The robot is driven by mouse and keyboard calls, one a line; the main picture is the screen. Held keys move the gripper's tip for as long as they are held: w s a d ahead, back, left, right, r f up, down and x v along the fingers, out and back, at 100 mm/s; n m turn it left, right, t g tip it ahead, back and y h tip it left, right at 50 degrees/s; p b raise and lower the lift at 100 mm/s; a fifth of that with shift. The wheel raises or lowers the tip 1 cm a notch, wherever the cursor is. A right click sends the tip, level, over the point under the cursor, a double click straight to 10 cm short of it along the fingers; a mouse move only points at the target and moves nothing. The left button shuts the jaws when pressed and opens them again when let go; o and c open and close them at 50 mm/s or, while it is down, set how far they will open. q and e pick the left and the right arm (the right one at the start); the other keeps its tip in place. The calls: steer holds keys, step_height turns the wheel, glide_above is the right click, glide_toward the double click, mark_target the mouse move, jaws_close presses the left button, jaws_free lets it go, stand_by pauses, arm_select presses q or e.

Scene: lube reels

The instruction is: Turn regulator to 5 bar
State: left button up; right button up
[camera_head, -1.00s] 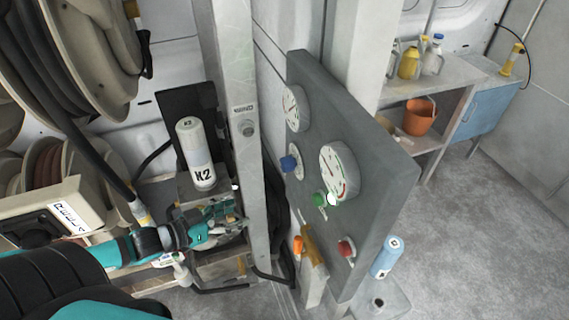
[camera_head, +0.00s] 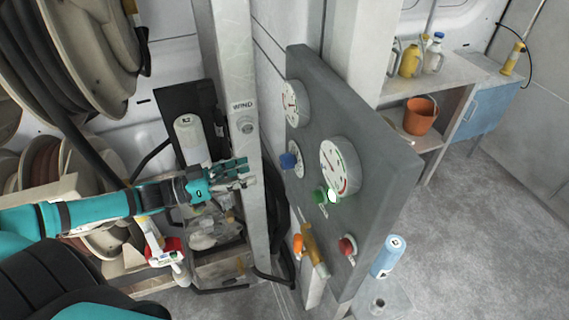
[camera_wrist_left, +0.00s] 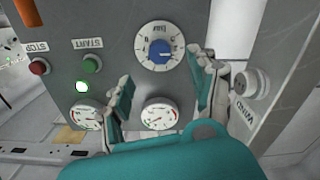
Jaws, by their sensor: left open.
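The regulator is a blue knob (camera_head: 288,161) on a white dial on the grey control panel (camera_head: 375,160). In the left wrist view the blue knob (camera_wrist_left: 160,49) sits ahead of my fingers, in the middle of its scale; its setting is too small to read. My left gripper (camera_head: 246,172) is open and empty, left of the panel near the metal post. Two round gauges show, a large one (camera_head: 340,167) and a smaller one (camera_head: 296,103). My right gripper is not in view.
The metal post (camera_head: 236,90) with a WIND button (camera_head: 246,125) stands close beside my gripper. A green button (camera_head: 320,196), a red button (camera_head: 347,246) and a lit lamp are on the panel. A K2 canister (camera_head: 191,139) stands behind my arm.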

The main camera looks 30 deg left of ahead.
mark_target(281, 163)
arm_select(q)
steer(key=p+x, duration=0.1)
steer(key=x, duration=0.8)
steer(key=shift+w+r, duration=0.1)
steer(key=shift+r, duration=0.05)
steer(key=shift+w+d, duration=0.5)
steer(key=shift+d, duration=0.05)
steer(key=shift+c, duration=0.2)
steer(key=c, duration=1.1)
